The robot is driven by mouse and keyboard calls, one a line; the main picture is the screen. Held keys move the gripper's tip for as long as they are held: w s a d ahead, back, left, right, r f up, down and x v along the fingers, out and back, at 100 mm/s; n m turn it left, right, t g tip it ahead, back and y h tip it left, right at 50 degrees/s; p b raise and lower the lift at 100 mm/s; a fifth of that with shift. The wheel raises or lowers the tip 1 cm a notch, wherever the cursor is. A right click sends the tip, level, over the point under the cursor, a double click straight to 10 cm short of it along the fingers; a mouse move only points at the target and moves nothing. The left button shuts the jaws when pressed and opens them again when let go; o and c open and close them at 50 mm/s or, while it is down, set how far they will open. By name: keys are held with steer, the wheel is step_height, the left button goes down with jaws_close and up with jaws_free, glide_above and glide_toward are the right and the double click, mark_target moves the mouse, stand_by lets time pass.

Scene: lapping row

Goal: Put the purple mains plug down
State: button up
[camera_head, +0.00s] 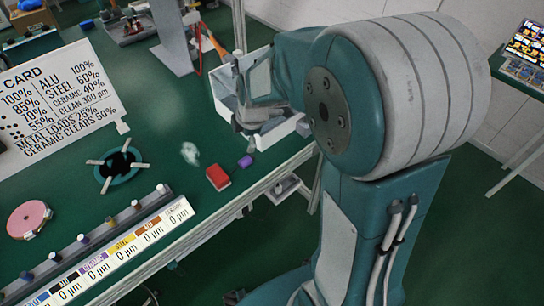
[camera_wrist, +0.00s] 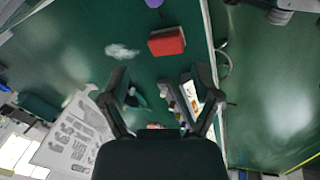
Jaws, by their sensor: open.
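The purple mains plug (camera_head: 245,161) lies on the green bench top, close to the bench's edge and beside a red block (camera_head: 218,178). In the wrist view the plug (camera_wrist: 154,3) is cut by the top edge, beyond the red block (camera_wrist: 166,41). My gripper (camera_wrist: 161,76) is open, with nothing between its fingers. It is apart from the plug in the wrist view. In the head view my arm partly hides the gripper, in front of a white box and above the plug.
The white box (camera_head: 226,103) stands behind my gripper at the bench edge. A whitish patch (camera_head: 190,152) lies left of the plug. A black disc with pale arms (camera_head: 118,167), a pink disc (camera_head: 29,219) and a labelled rail (camera_head: 135,243) are further left. Bench around the red block is mostly clear.

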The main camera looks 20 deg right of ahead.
steer(key=s+r+m+t, duration=0.1)
steer(key=s+r+m, duration=0.5)
steer(key=s+m, duration=0.3)
steer(key=s+r+m+t+h, duration=0.1)
steer(key=s+r+m, duration=0.6)
steer(key=s, duration=0.4)
steer(key=shift+s+r+m+t, duration=0.25)
steer(key=shift+r+m+t, duration=0.05)
steer(key=shift+m, duration=0.6)
steer(key=shift+d, duration=0.1)
